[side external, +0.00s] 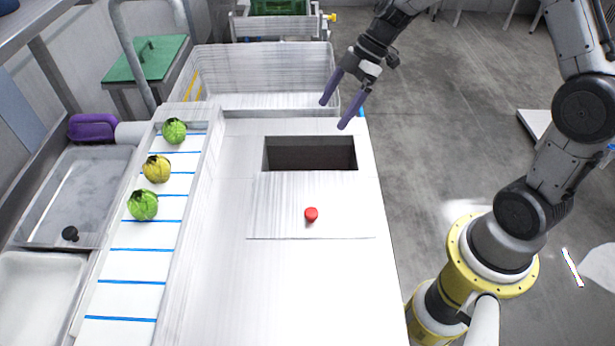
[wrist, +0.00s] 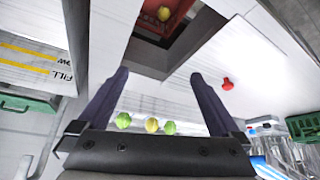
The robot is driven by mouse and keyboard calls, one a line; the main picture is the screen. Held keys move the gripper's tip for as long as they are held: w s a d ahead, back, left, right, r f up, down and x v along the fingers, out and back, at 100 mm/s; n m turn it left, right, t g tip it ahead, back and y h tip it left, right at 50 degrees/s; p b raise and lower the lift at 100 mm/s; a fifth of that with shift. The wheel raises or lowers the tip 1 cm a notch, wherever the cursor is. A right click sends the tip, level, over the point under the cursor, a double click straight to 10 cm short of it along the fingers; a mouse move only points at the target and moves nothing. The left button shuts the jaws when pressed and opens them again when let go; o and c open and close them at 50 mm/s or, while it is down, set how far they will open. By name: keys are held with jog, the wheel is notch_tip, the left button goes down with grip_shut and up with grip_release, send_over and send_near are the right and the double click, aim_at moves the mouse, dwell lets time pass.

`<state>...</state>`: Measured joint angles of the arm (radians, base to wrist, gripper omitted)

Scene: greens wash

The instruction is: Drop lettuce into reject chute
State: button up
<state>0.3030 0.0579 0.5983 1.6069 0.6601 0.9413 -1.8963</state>
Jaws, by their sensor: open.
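The reject chute (side external: 310,152) is a dark rectangular opening in the white counter, uncovered, with a metal lid plate (side external: 275,205) in front of it. In the wrist view a yellowish round lettuce (wrist: 164,13) lies in a red container (wrist: 178,14) below the opening. Two green lettuces (side external: 174,131) (side external: 142,204) and a yellowish lettuce (side external: 156,168) between them sit in a row on the belt (side external: 135,265). My gripper (side external: 334,114) is open and empty, above the counter's far right edge, behind the chute. It also shows in the wrist view (wrist: 158,74).
The lid plate has a red knob (side external: 311,213). A deep metal basin (side external: 265,75) stands behind the counter. Metal trays (side external: 75,195) line the left, with a purple item (side external: 93,127) nearby. A green board (side external: 146,58) is at the back left. The front counter is clear.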

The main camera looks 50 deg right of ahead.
jog(key=v, duration=0.4)
jog(key=s+a+r+t+h, duration=0.2)
jog(key=s+a+r, duration=0.5)
jog(key=s+r, duration=0.45)
jog(key=s+d+f+m+h, duration=0.1)
jog(key=s+d+m, duration=0.1)
jog(key=s+m, duration=0.4)
jog(key=s+d+f+m+t+h, duration=0.1)
jog(key=s+f+m+h, duration=0.1)
jog(key=s+m, duration=0.4)
jog(key=shift+s+d+f+m+h, duration=0.3)
jog(key=shift+d+m, duration=0.05)
jog(key=shift+m, duration=0.45)
